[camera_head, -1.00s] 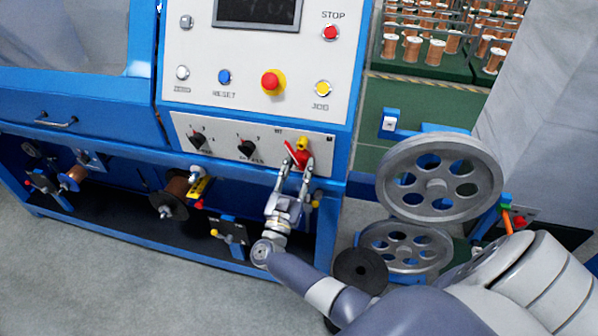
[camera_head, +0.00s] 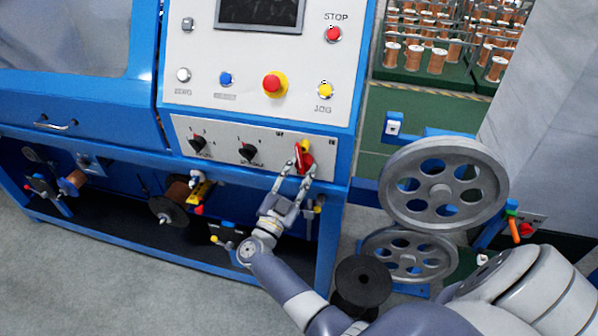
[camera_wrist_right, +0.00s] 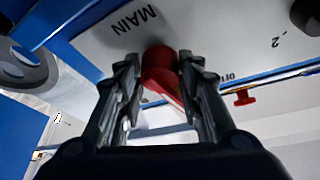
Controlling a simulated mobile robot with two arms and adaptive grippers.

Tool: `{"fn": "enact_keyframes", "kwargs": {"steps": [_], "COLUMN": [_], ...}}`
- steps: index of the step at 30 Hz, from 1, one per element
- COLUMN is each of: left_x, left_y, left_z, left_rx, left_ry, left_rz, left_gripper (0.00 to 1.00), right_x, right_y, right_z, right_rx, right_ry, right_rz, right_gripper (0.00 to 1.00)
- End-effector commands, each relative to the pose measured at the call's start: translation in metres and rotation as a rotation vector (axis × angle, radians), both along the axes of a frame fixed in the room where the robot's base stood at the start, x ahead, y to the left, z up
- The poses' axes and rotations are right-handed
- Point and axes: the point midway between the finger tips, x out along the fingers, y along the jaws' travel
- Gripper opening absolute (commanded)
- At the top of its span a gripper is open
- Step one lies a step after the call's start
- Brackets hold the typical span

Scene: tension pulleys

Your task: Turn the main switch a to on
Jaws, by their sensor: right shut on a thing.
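The main switch a (camera_head: 305,158) is a red rotary handle on a yellow base, at the right end of the lower white panel (camera_head: 225,143). My right gripper (camera_head: 301,170) reaches up to it from below, its two fingers on either side of the red handle and shut on it. In the right wrist view the red handle (camera_wrist_right: 160,72) sits between the fingertips (camera_wrist_right: 158,80), near the printed word MAIN. In the head view the handle looks close to upright; its exact setting is partly hidden by the fingers. My left gripper is not in view.
Two black selector knobs (camera_head: 248,152) sit left of the switch. Above are a red emergency button (camera_head: 274,85), a yellow JOG button (camera_head: 325,90) and a STOP button (camera_head: 333,34). Large grey pulleys (camera_head: 444,184) stand to the right, near my arm.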

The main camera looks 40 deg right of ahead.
Motion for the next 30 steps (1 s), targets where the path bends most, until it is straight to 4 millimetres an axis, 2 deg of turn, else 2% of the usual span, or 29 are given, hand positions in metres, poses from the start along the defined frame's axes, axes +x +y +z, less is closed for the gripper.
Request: {"fn": "enact_keyframes", "kwargs": {"steps": [3,4,6,16,20,23,30], "left_x": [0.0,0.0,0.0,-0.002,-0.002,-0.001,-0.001], "left_y": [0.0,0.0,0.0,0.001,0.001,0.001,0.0], "left_z": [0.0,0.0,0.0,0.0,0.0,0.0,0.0], "left_rx": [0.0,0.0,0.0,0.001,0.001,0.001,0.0], "left_ry": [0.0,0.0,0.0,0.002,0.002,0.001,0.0], "left_rz": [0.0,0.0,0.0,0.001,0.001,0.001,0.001], "left_gripper": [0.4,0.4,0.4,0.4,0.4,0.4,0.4], "right_x": [0.0,0.0,0.0,0.0,0.0,0.0,0.0], "right_y": [0.0,0.0,0.0,0.0,0.0,0.001,0.001], "right_z": [-0.001,-0.001,-0.001,0.0,0.007,0.02,0.066], "right_rx": [0.002,0.002,0.001,0.0,0.001,0.003,0.003], "right_ry": [0.003,0.003,0.003,0.001,-0.001,-0.001,-0.005], "right_rz": [0.0,0.0,-0.001,0.0,-0.001,-0.001,-0.001], "right_gripper": [0.0,0.39,0.54,0.54,0.54,0.54,0.54]}}
